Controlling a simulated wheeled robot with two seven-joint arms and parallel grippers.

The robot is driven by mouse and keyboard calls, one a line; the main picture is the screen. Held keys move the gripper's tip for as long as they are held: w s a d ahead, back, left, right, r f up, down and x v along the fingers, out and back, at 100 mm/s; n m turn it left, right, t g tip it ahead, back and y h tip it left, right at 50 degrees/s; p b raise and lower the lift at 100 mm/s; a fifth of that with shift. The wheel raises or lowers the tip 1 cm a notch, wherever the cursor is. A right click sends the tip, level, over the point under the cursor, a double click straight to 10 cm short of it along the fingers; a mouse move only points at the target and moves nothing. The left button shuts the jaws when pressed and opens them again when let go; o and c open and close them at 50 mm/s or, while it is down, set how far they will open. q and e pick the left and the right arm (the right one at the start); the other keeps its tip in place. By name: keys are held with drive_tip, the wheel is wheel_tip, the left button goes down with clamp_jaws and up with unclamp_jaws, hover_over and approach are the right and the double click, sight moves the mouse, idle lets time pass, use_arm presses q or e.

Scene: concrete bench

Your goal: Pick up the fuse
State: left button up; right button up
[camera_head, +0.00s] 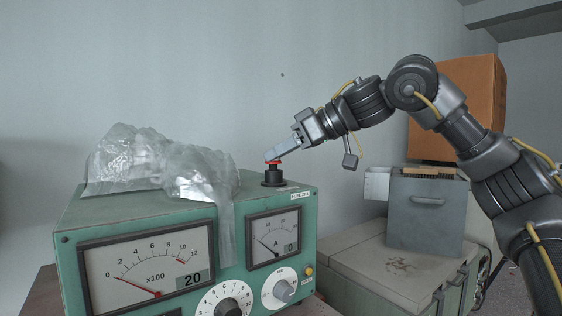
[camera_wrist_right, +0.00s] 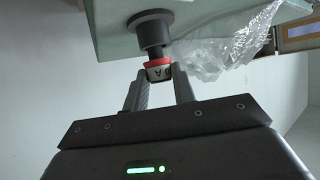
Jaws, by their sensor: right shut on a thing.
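The fuse (camera_head: 273,162) shows as a small piece with a red band at the top of a black round holder (camera_head: 272,177) on the green instrument's top. My right gripper (camera_head: 270,157) reaches in from the right and is shut on the fuse. In the right wrist view the fuse (camera_wrist_right: 158,68), with a red band and a pale marked end, sits between the two fingertips (camera_wrist_right: 160,75). A dark stem joins it to the black holder (camera_wrist_right: 152,30). How far the fuse sits in the holder cannot be told. My left gripper is not in view.
The green instrument (camera_head: 140,222) has dials and knobs on its front. Crumpled clear plastic (camera_head: 165,163) lies on its top, left of the holder, and hangs over the front. A grey box with a brush (camera_head: 427,205) and an orange box (camera_head: 485,85) stand at right.

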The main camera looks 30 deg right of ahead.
drive_tip(key=s+a+r+b, duration=0.4)
drive_tip(key=s+a+r, duration=0.3)
drive_tip(key=s+r, duration=0.4)
drive_tip(key=shift+s+a+r+b, duration=0.3)
drive_tip(key=shift+s+r, duration=0.05)
drive_tip(key=shift+s, duration=0.15)
